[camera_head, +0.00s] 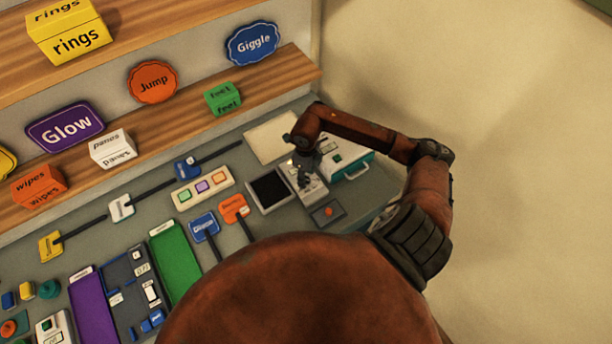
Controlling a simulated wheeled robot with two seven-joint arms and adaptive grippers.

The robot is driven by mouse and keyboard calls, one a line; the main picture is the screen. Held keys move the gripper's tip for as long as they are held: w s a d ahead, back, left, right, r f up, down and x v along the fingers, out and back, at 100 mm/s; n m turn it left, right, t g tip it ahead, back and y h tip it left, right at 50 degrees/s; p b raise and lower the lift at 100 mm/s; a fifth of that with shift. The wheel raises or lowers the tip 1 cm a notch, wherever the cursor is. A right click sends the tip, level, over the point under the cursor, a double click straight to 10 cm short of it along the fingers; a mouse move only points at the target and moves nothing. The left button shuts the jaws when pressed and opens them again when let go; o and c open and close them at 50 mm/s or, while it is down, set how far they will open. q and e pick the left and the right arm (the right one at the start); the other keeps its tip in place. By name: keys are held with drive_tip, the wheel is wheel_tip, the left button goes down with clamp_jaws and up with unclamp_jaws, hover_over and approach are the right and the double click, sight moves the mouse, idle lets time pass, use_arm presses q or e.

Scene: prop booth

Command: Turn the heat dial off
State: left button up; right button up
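My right arm reaches in from the right, and its dark gripper (304,172) points down over a light control panel (314,191) at the right end of the counter. The gripper covers much of this panel. A heat dial cannot be made out clearly; it may be hidden beneath the gripper. Whether the fingers are open or shut, or touch anything, is too small to tell. My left gripper is not in view.
A teal-and-white box (348,160) stands just right of the gripper. A black-topped pad (270,188) and a grey plate with an orange button (328,211) lie close by. Shelves with word signs (66,126) rise behind. Green (175,262) and purple (93,308) trays lie left.

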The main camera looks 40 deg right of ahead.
drive_tip(key=shift+f, duration=0.6)
drive_tip(key=shift+d, duration=0.1)
clamp_jaws()
